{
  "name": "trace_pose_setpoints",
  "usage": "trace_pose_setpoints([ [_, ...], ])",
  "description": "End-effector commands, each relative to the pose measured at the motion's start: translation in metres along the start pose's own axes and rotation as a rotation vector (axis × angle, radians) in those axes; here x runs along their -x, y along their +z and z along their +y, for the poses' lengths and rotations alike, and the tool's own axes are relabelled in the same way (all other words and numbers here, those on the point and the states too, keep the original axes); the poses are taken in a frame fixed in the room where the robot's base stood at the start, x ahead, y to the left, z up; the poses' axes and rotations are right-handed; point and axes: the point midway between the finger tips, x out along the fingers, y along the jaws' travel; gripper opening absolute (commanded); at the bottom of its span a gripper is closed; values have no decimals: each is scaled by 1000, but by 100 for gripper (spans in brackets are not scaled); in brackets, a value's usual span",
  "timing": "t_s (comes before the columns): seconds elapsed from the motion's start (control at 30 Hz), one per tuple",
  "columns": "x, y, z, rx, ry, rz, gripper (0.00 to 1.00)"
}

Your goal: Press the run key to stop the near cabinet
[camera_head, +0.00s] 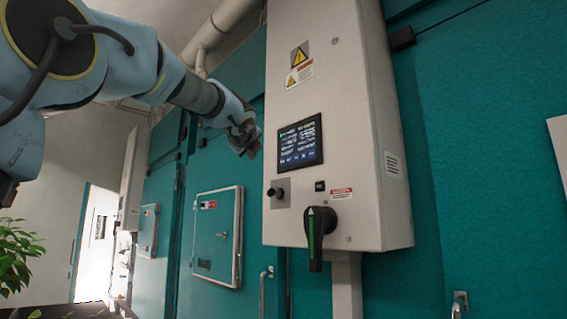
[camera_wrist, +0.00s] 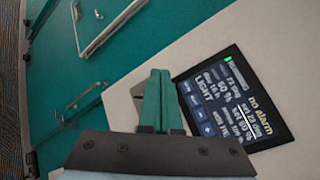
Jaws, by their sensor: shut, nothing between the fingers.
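The near cabinet's pale control box (camera_head: 330,110) carries a dark touchscreen (camera_head: 300,142), which also shows in the wrist view (camera_wrist: 235,98). The screen has a green mark and text reading "no alarm" and "LIGHT". A row of small blue keys (camera_head: 298,156) runs along its bottom edge; in the wrist view these keys (camera_wrist: 201,115) lie just right of the fingers. Their labels are too small to read, so I cannot tell which is the run key. My gripper (camera_head: 250,144) is shut and empty, left of the screen. Its green fingers (camera_wrist: 160,75) appear apart from the panel.
Below the screen are a black knob (camera_head: 274,193) on a grey plate and a large black-and-green rotary handle (camera_head: 319,237), which juts out. Teal cabinet walls (camera_head: 485,130) stand behind. Further left is a teal hatch (camera_head: 216,236); a plant (camera_head: 17,255) is at far left.

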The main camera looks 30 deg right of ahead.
Motion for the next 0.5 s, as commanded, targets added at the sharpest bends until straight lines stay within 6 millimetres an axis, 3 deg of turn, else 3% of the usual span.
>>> trace_pose_setpoints([
  [0.23,-9,-7,-5,1,-1,3,0],
  [0.5,-34,-25,-24,1,0,4,0],
])
